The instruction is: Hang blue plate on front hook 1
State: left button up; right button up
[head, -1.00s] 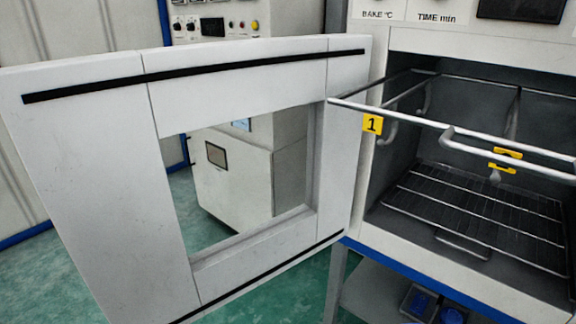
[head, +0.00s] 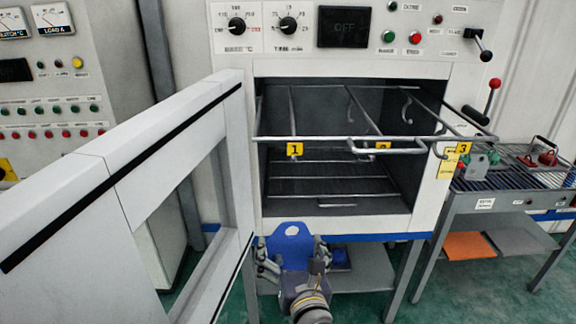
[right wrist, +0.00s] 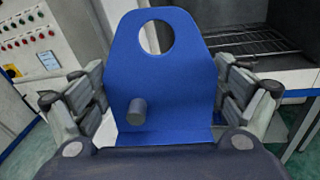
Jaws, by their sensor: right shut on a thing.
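The blue plate (head: 292,236) has a round hole near its top and is held upright below the oven opening, in front of the oven's lower edge. My right gripper (head: 291,258) is shut on it. In the right wrist view the fingers of the right gripper (right wrist: 163,100) flank the blue plate (right wrist: 180,75), which shows a short grey peg and a folded lower edge. The yellow label 1 (head: 294,149) sits on the front bar of the rack (head: 340,138), above the plate. The hook at label 1 is not clear to see. My left gripper is out of view.
The open oven door (head: 95,190) with its window frame stands to the left of the plate. Labels 2 (head: 383,146) and 3 (head: 463,148) mark the rack further right. A side table (head: 510,185) with red and green parts stands at the right.

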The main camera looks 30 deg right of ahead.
pick_arm(q)
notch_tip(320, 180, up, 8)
jog(key=p, duration=0.6)
pick_arm(e)
jog(key=w+d+r+m+g+h, duration=0.1)
jog(key=w+d+r, duration=0.15)
jog(key=r, duration=0.25)
jog(key=w+d+r+m+h, duration=0.1)
jog(key=w+r+m, duration=0.15)
jog(key=r, duration=0.35)
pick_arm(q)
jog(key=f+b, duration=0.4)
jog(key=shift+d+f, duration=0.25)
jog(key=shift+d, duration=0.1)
pick_arm(e)
jog(key=f+x, duration=0.2)
jog(key=x, duration=1.1)
jog(key=shift+s+d+n, duration=0.2)
jog(key=shift+n, duration=0.15)
jog(key=shift+r, duration=0.1)
